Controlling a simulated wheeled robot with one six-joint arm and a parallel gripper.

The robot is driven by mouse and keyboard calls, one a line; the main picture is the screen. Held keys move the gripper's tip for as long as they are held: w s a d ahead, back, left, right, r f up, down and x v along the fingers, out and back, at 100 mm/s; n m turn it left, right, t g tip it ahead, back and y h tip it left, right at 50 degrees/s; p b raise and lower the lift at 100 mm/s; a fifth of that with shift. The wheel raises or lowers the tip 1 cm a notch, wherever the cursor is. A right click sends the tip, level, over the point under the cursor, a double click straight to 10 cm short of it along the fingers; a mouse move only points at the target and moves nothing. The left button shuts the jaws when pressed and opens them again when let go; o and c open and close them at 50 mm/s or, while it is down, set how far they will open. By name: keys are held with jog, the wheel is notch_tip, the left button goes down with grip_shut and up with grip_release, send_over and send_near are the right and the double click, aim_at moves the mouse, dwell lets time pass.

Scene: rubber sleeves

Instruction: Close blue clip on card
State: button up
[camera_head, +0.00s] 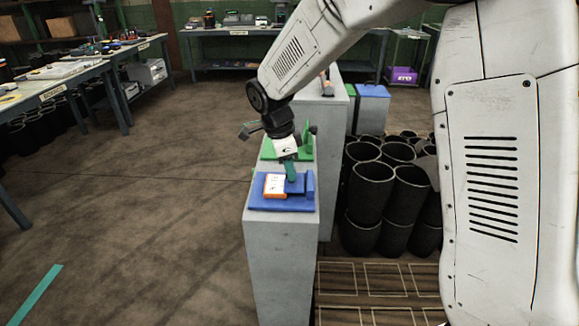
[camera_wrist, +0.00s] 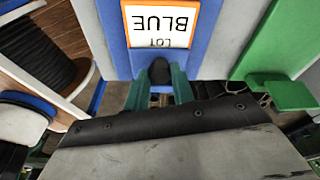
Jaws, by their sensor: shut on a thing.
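The blue clip (camera_head: 283,206) lies on top of a grey pedestal, with a raised blue block at its right end. The card (camera_head: 274,184), white with an orange border, lies on its left part. In the wrist view the card (camera_wrist: 160,22) reads "LOT BLUE" upside down against the blue clip (camera_wrist: 112,40). My gripper (camera_head: 291,178) comes down from above, its teal fingers just right of the card. In the wrist view my gripper (camera_wrist: 160,80) is shut on a part of the blue clip, with a dark rounded piece between the fingers. The exact contact is partly hidden.
A green clip (camera_head: 300,148) stands just behind on the pedestal row (camera_head: 281,250). Black cylindrical sleeves (camera_head: 368,190) stand close on the right. Workbenches (camera_head: 75,88) line the left and back. The floor (camera_head: 170,190) left of the pedestals is open.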

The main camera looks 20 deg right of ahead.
jog(key=o, duration=1)
jog(key=r, duration=0.2)
jog(key=a+r, duration=0.1)
jog(key=r, duration=0.4)
jog(key=shift+w+a+r, duration=0.1)
jog(key=shift+a+r, duration=0.15)
jog(key=shift+r, duration=0.05)
